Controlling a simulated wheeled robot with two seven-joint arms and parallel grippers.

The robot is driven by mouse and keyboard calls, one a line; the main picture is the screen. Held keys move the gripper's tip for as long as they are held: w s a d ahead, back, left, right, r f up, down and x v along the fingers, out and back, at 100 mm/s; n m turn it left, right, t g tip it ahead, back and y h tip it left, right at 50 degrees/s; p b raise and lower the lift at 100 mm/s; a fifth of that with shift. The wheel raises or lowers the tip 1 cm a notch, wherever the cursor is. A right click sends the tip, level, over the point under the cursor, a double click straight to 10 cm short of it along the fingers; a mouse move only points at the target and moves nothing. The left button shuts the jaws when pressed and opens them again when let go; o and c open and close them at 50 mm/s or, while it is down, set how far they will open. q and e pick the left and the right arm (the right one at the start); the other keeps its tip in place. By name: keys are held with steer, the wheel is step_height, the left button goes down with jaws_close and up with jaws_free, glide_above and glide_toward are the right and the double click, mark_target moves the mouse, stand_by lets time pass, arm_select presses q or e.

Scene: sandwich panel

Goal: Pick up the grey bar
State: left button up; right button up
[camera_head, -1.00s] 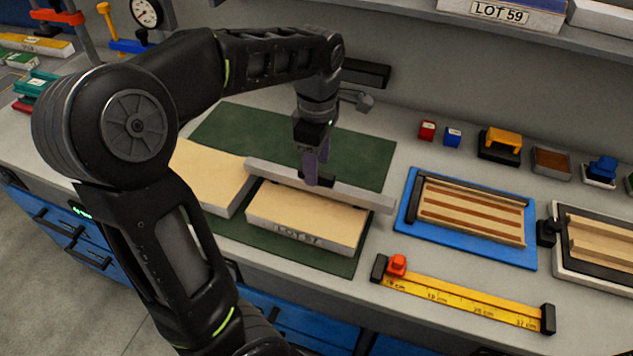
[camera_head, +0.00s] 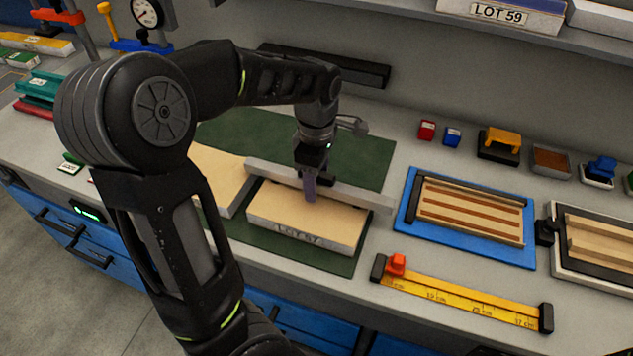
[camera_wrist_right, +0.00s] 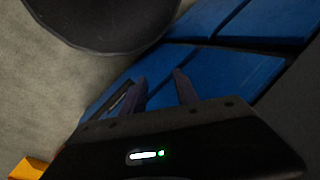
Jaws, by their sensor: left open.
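The grey bar (camera_head: 356,196) is long and light grey. It lies across the back part of two pale panels, the front one a LOT 57 block (camera_head: 300,216), and its right end reaches past that block. My left gripper (camera_head: 310,188) points down at the middle of the bar, with a purple-grey finger in front of it. The jaws are open; the far finger is hidden, so I cannot tell whether they straddle the bar. My right gripper (camera_wrist_right: 160,76) shows in the right wrist view, fingers apart and empty, near blue drawer fronts.
A green mat (camera_head: 365,155) lies under the panels. To the right are a blue tray (camera_head: 472,246) with wooden strips and a yellow ruler (camera_head: 460,300) with an orange slider. Small red and blue blocks stand behind. A shelf (camera_head: 400,20) overhangs the back.

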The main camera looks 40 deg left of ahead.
arm_select(q)
steer(key=shift+c, duration=0.3)
jaws_close()
stand_by(1.0)
